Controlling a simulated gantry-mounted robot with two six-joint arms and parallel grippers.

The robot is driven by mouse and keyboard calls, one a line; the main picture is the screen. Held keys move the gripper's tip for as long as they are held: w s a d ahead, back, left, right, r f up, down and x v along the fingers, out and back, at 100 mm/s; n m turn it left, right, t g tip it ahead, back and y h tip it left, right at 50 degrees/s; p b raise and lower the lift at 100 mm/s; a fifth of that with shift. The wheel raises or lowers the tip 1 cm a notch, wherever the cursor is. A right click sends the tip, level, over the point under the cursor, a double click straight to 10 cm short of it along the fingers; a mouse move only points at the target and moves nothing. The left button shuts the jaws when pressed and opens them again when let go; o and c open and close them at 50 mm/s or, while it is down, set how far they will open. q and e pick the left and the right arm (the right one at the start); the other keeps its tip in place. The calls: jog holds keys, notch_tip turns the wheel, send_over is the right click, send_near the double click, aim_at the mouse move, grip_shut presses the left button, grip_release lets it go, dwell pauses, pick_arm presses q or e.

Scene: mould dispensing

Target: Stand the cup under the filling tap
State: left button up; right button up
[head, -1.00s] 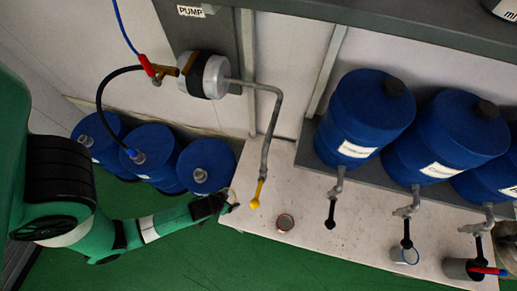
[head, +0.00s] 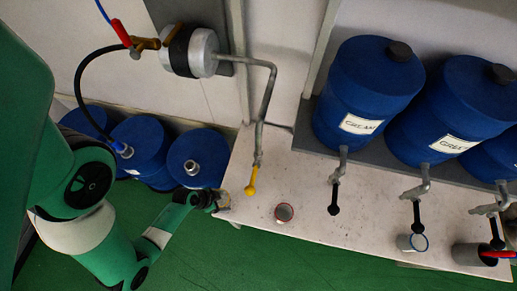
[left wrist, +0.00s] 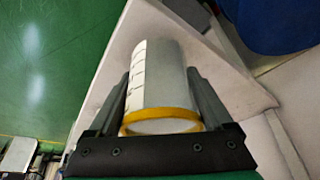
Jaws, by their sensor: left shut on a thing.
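My left gripper (head: 218,203) is shut on a cup at the left end of the pale bench (head: 335,222). In the left wrist view the cup (left wrist: 160,85) is a grey-white cylinder with dark marks on its side and a yellow rim, held between the two fingers (left wrist: 160,95). In the head view it is small and mostly hidden by the gripper; I cannot tell whether it touches the bench. The tap with the yellow handle (head: 251,186), on the pipe from the pump, is just right of the gripper. My right gripper is not in view.
A red-rimmed cup (head: 284,212) stands on the bench right of the yellow tap. A blue-rimmed cup (head: 412,243) and a dark-mouthed cup (head: 472,254) stand farther right near black-handled taps. Blue drums (head: 196,158) are behind the gripper.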

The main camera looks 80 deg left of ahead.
pick_arm(q)
jog(key=shift+s+a+f+n, duration=0.3)
jog(key=shift+s+f+n, duration=0.1)
jog(key=shift+n, duration=0.1)
jog(key=shift+w+a, duration=0.1)
jog(key=shift+w, duration=0.2)
jog(key=w+a, duration=0.1)
jog(key=w, duration=0.3)
jog(key=w+a, duration=0.1)
jog(key=w, duration=0.4)
jog(key=w+a, duration=0.2)
jog(key=w, duration=0.2)
jog(key=shift+w, duration=0.35)
jog(key=w, duration=0.1)
jog(key=w+a, duration=0.1)
jog(key=w, duration=0.1)
jog(key=shift+w+b, duration=0.15)
jog(key=shift+b, duration=0.2)
jog(key=shift+f+b, duration=0.3)
jog(key=shift+f, duration=0.45)
